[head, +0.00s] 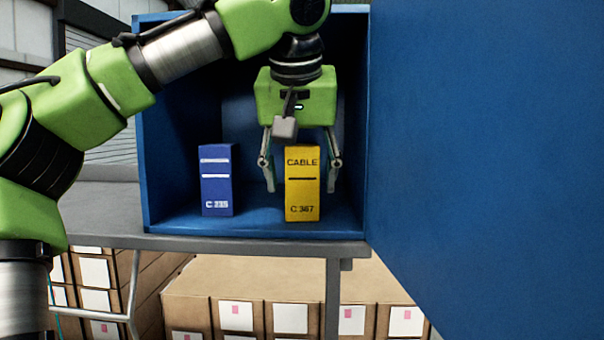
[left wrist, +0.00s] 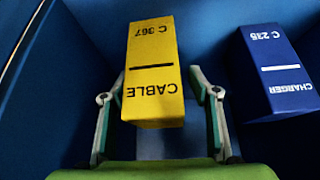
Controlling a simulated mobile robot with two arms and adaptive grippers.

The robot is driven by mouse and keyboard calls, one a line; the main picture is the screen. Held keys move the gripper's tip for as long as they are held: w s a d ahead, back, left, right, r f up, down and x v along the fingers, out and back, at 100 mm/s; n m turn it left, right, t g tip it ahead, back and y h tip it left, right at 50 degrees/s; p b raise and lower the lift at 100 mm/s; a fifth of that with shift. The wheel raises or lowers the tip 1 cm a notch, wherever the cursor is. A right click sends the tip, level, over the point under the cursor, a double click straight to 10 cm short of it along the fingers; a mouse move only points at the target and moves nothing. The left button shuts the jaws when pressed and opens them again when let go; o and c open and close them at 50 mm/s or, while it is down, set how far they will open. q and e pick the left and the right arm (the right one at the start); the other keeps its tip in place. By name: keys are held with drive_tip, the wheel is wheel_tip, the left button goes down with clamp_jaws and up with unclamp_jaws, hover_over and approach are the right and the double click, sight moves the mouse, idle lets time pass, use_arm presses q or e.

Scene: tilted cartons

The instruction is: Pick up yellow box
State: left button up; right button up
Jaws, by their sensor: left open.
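The yellow box (head: 302,190), marked CABLE and C 367, stands upright inside a blue cabinet (head: 153,150). My left gripper (head: 301,186) reaches into the cabinet from above and is open, with one finger on each side of the yellow box's upper part. In the left wrist view the yellow box (left wrist: 152,65) lies between the two spread fingers of the left gripper (left wrist: 158,95), with a gap visible on each side. The box still rests on the cabinet floor. My right gripper is in neither view.
A blue box (head: 216,185), marked C 235, stands to the left of the yellow box; it also shows in the left wrist view (left wrist: 272,75). A large blue door or panel (head: 480,130) fills the right. Cardboard cartons (head: 240,285) sit below the grey shelf (head: 110,225).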

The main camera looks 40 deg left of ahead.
use_arm(q)
drive_tip(key=shift+x, duration=1.3)
drive_tip(key=shift+r, duration=0.15)
drive_tip(key=c, duration=1.4)
drive_tip(key=shift+o, duration=0.2)
drive_tip(key=shift+a, duration=0.15)
